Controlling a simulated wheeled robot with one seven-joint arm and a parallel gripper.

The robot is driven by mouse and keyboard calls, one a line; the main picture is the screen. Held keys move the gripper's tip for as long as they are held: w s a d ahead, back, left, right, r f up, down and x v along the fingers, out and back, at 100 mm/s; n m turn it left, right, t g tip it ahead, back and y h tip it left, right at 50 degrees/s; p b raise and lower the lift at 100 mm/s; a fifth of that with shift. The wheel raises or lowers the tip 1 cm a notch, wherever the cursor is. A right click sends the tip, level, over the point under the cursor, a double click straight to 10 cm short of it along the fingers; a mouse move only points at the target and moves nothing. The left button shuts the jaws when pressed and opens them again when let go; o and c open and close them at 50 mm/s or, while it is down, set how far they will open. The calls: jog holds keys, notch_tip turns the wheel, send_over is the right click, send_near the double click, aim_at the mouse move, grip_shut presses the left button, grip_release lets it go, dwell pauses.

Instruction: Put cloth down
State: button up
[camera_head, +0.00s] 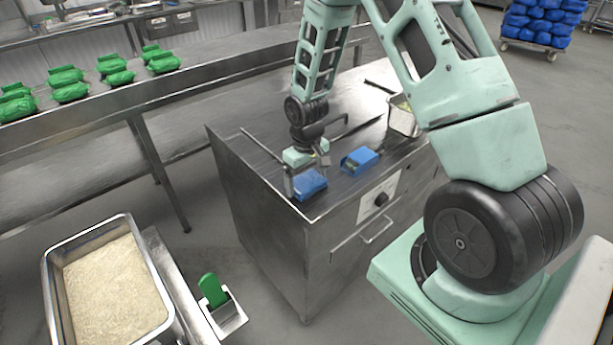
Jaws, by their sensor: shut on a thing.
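A blue cloth (310,184) is at the front left corner of the steel cabinet top (262,150). It looks like a small folded block. My gripper (307,170) reaches down from above and is shut on the blue cloth. The cloth is low, at or just above the steel surface; I cannot tell whether it touches. The fingertips are small and partly hidden by the gripper body and the cloth.
A blue box (360,161) lies just right of the cloth. A metal container (403,117) stands farther right. Long dark utensils lie on the top. A rice tray (112,290) and a green-handled tool (212,290) are at lower left. Green bags (67,84) lie on a back counter.

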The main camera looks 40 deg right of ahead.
aim_at(306, 181)
jog(key=shift+f, duration=0.1)
jog(key=o, duration=0.8)
jog(key=shift+c, duration=0.2)
notch_tip(306, 181, up, 12)
jog(key=b, duration=0.2)
jog(key=s+a+r+n, duration=0.2)
jog(key=s+a+r, duration=0.15)
jog(key=a, duration=0.45)
jog(key=s+a+r+n, duration=0.1)
jog(key=s+a+r, duration=0.1)
jog(key=s+a, duration=0.45)
jog(key=s+a+r+n, duration=0.1)
jog(key=s+a+n, duration=0.3)
jog(key=s+a, duration=0.6)
jog(key=s, duration=0.4)
jog(key=shift+r+y, duration=0.3)
jog(key=shift+r, duration=0.05)
jog(key=shift+s, duration=0.1)
